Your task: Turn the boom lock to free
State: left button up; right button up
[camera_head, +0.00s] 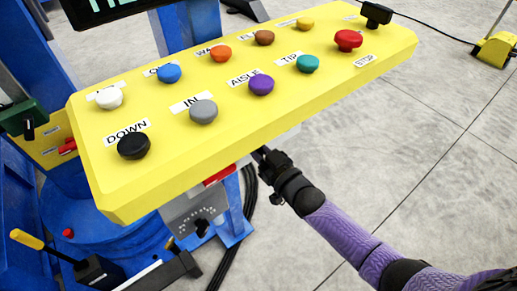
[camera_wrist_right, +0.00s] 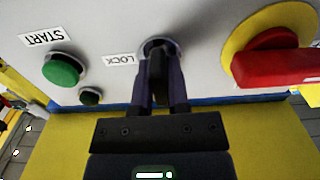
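The boom lock (camera_wrist_right: 158,46) is a small dark switch in a round bezel beside a LOCK label (camera_wrist_right: 119,59), on a pale panel in the right wrist view. My right gripper (camera_wrist_right: 159,78) has its two fingers on either side of the dark switch handle, with no clear gap visible. The fingers cover much of the switch, so its exact angle is hard to tell. In the head view my right gripper (camera_head: 264,156) reaches under the yellow console (camera_head: 330,100), where its fingertips and the lock are hidden. My left gripper is not in view.
In the right wrist view a green START button (camera_wrist_right: 61,69) and a smaller dark button (camera_wrist_right: 90,96) lie left of the lock. A red rotary handle (camera_wrist_right: 272,62) on a yellow disc is close on the right. Several coloured buttons top the console.

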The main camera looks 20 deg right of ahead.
jog(key=o, duration=0.4)
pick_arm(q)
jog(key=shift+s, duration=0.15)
pick_arm(e)
jog(key=shift+s+d, duration=0.1)
jog(key=shift+s, duration=0.2)
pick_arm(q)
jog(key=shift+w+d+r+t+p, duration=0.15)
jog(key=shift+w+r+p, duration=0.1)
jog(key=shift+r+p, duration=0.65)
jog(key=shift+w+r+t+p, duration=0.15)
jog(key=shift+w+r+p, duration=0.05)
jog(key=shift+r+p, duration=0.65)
pick_arm(e)
jog(key=shift+v, duration=4.7)
